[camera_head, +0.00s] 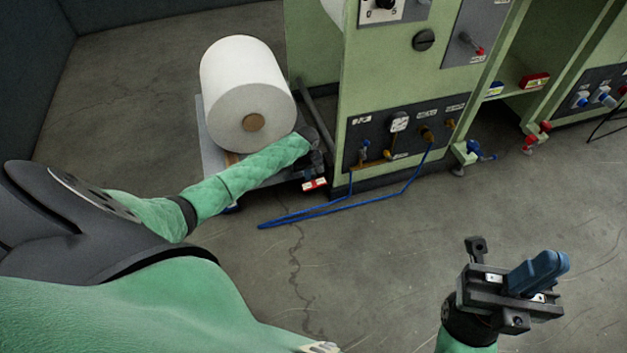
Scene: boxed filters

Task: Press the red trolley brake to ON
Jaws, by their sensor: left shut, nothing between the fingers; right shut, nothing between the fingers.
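The low grey trolley (211,150) stands on the floor at the left and carries a large white roll (243,85). The small red brake (315,184), with a white label, sits low at the trolley's front right corner. My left gripper (316,160) is shut and empty, just above the red brake. It is small and dark here, and I cannot tell whether it touches the brake. Whether the brake reads ON is too small to tell. My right gripper (553,267), with blue fingers, is shut and empty above the floor at the lower right.
A green machine cabinet (390,75) stands right of the trolley, with a dark valve panel (374,142) low on its front. A blue hose (300,213) loops from it over the floor. Another green frame stands at the upper right. The front floor is clear.

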